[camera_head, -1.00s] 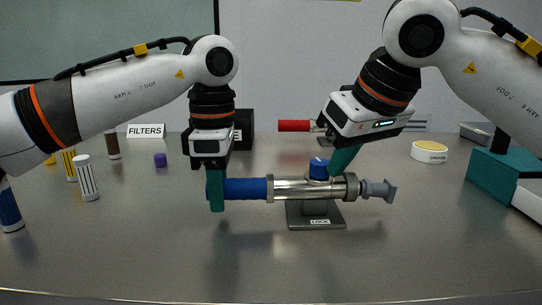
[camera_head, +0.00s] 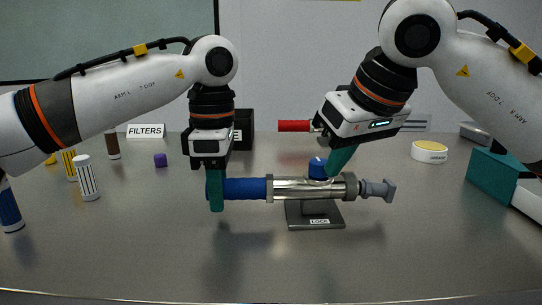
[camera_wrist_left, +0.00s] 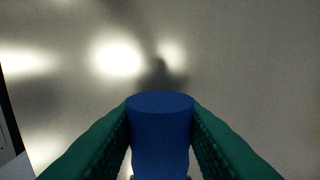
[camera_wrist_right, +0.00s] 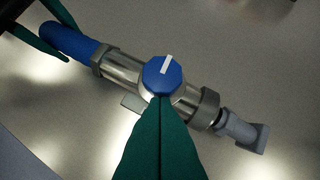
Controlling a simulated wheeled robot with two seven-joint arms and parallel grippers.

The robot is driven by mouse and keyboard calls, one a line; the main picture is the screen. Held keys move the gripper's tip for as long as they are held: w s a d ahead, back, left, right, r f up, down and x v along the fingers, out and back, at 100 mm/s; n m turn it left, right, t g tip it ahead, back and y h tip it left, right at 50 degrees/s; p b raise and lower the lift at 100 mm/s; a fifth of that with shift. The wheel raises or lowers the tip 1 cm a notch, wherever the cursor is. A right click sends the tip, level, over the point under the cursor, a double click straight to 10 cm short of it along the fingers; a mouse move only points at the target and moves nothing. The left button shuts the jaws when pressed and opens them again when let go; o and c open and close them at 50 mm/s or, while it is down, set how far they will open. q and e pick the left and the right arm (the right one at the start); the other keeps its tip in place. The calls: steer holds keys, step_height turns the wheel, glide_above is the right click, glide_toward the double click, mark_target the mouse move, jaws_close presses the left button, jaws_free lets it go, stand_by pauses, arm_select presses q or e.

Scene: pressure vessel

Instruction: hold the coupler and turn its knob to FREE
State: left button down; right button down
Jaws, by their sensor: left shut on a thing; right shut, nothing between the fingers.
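The coupler (camera_head: 290,188) is a steel cylinder with a blue handle (camera_head: 245,189) at its left and a grey end piece at its right. It lies level over a small dark stand (camera_head: 315,218) labelled LOCK. My left gripper (camera_head: 216,200) is shut on the blue handle near its left end; the handle also shows between the fingers in the left wrist view (camera_wrist_left: 160,125). The blue knob (camera_head: 318,168) sits on top, its white mark (camera_wrist_right: 167,63) visible in the right wrist view. My right gripper (camera_wrist_right: 160,100) is shut and empty, its tips at the knob's near side; contact is unclear.
A red-handled tool (camera_head: 295,126) lies behind the coupler. A round yellow-topped container (camera_head: 430,151) and a teal box (camera_head: 492,175) stand at the right. Several bottles (camera_head: 88,180) stand at the left. The front of the table is clear.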

arm_select(q)
steer(key=shift+s+d, duration=0.1)
steer(key=shift+d, duration=0.05)
arm_select(e)
steer(key=shift+s, duration=0.15)
steer(key=shift+s+d, duration=0.1)
steer(key=shift+s, duration=0.1)
step_height(320, 180, up, 6)
stand_by(0.5)
arm_select(q)
steer(key=c, duration=0.9)
jaws_free()
steer(key=shift+c, duration=0.2)
steer(key=shift+r, duration=0.1)
step_height(320, 180, up, 12)
